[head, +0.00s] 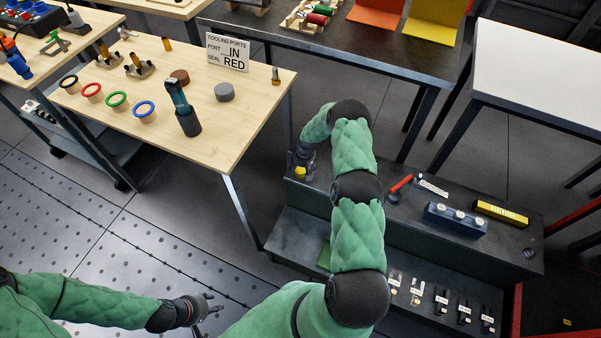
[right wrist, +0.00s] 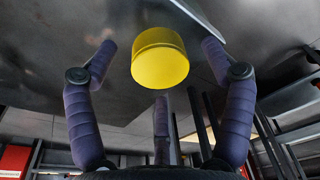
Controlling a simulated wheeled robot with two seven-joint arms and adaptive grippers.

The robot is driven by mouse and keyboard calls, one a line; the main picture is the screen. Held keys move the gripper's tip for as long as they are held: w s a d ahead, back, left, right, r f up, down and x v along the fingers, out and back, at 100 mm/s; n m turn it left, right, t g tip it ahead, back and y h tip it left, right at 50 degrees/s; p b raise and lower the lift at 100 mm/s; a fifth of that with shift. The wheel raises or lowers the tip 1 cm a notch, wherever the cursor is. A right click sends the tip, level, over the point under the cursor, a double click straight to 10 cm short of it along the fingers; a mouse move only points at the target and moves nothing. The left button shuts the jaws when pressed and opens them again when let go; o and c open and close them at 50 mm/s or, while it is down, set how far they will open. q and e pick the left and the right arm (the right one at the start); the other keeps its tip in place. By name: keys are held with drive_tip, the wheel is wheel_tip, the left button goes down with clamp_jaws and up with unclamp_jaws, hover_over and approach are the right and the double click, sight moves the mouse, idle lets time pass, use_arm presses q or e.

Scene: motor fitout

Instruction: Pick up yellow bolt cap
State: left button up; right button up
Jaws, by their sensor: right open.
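The yellow bolt cap (head: 300,172) is at the left end of the dark bench's upper surface in the head view. In the right wrist view, the yellow bolt cap (right wrist: 160,58) is a short round cylinder between my spread fingers. My right gripper (right wrist: 158,70) is open around it, and I see no finger touching it. In the head view my right gripper (head: 301,160) is partly hidden by its own wrist. My left gripper (head: 210,303) is empty over the floor at the bottom, its fingers spread apart.
The dark bench (head: 410,222) also bears a red-handled tool (head: 401,184), a blue block with white knobs (head: 455,219) and a yellow box (head: 501,212). Several small labelled parts lie on its lower shelf. A wooden table (head: 235,130) with coloured rings and a sign (head: 227,52) stands left.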

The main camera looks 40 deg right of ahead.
drive_tip(key=shift+w+f, duration=0.1)
drive_tip(key=shift+f, duration=0.4)
drive_tip(key=c, duration=1)
drive_tip(key=shift+c, duration=0.2)
